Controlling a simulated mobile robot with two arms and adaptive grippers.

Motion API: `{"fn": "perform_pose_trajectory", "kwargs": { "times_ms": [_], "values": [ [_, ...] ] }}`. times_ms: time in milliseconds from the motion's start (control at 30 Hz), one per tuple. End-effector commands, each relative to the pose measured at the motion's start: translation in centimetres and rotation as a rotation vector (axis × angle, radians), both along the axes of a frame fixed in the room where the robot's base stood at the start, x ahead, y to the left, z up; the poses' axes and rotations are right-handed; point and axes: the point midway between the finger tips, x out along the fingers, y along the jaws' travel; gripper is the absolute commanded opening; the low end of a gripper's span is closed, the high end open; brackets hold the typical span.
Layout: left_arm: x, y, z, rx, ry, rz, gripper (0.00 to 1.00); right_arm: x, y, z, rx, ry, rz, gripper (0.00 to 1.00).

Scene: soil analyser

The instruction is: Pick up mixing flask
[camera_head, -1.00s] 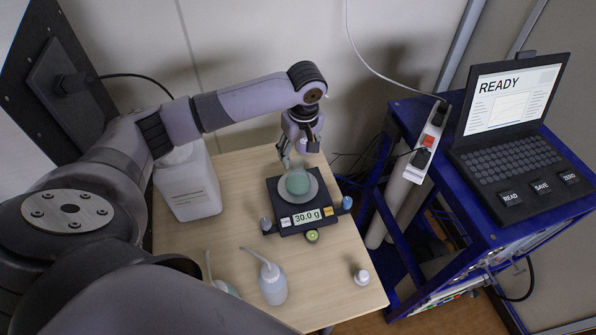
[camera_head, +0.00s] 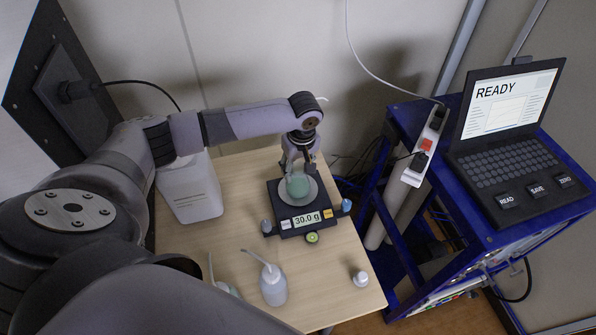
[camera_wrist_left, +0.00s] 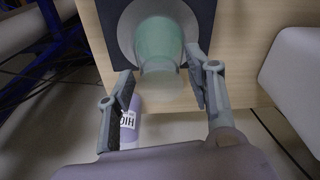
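The mixing flask (camera_head: 298,186) is a translucent green vessel standing on the round pan of a dark scale (camera_head: 285,223). The scale's display reads 30.0 g. My left gripper (camera_head: 297,164) is right at the flask, on its far side. In the left wrist view, the flask (camera_wrist_left: 160,45) has a green body and a clear neck. The open fingers of my left gripper (camera_wrist_left: 160,80) stand on either side of the neck, with gaps visible. I cannot tell whether either finger touches it. My right gripper is not in view.
A white canister (camera_head: 190,190) stands left of the scale on the wooden table (camera_head: 325,268). A wash bottle (camera_head: 273,285), another partly hidden bottle and a small white bottle (camera_head: 361,279) stand near the front. A blue rack (camera_head: 470,190) with a laptop is at right.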

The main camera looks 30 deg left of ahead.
Motion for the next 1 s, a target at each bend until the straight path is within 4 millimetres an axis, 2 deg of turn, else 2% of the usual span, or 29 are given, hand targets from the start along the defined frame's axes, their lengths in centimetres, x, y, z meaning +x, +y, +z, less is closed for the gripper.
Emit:
{"fn": "perform_pose_trajectory", "kwargs": {
  "times_ms": [67, 533, 1000],
  "values": [
    [0.01, 0.01, 0.03, 0.0, 0.0, 0.0, 0.41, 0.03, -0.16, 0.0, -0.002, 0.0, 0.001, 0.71],
    [0.04, 0.03, 0.09, 0.0, -0.001, 0.0, 0.1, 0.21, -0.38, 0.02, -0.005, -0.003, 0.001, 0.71],
    [0.05, 0.01, 0.6, 0.0, -0.001, 0.0, 0.1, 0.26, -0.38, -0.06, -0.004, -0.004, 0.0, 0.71]
  ]
}}
